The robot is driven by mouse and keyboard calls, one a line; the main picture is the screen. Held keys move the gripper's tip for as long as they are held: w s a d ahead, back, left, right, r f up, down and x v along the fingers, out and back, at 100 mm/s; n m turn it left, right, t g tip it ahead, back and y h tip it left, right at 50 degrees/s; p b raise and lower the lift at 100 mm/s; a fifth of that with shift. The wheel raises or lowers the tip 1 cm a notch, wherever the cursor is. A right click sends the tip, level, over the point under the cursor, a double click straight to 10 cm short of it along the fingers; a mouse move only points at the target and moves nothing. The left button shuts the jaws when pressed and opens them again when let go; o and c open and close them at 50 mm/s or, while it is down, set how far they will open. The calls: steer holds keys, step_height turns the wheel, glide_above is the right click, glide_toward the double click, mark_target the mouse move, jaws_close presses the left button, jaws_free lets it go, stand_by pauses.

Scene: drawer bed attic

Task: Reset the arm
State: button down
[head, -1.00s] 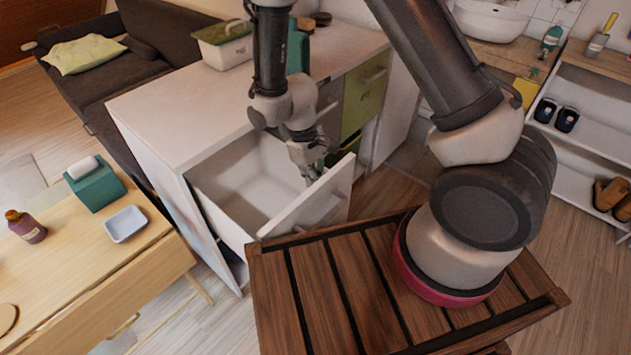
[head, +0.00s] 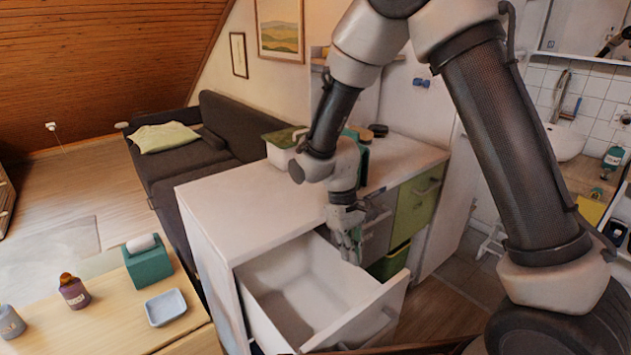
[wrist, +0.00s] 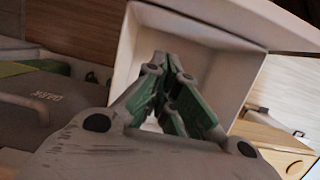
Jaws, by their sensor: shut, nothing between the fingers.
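My gripper (head: 350,250) is at the far right corner of an open white drawer (head: 262,283), close to the drawer's front panel, in the head view. Whether it touches the panel I cannot tell. In the wrist view my gripper (wrist: 172,65) has its green-sided fingers drawn together, with nothing between them. The empty inside of the drawer (wrist: 190,50) lies beyond the fingertips there. My arm reaches across the upper part of the head view.
The drawer juts from a white cabinet (head: 215,195) with green drawers (head: 415,205) on its right. A wooden table (head: 110,325) at lower left holds a teal tissue box (head: 148,264), a pale blue dish (head: 166,307) and bottles. A dark sofa (head: 222,135) stands behind.

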steer(key=s+d+r+m+t, duration=0.2)
steer(key=s+d+r, duration=0.3)
steer(key=d+r, duration=0.2)
steer(key=s+d+r+m+t+y, duration=0.1)
steer(key=s+d+r+m+t, duration=0.1)
steer(key=s+d+r, duration=0.3)
steer(key=s+d+r+m+t, duration=0.2)
steer(key=s+d+r, duration=0.4)
steer(key=d+r, duration=0.4)
step_height(320, 180, up, 5)
steer(key=shift+d+m+t+y, duration=0.25)
steer(key=shift+m+t+y, duration=0.05)
steer(key=shift+m+t, duration=0.1)
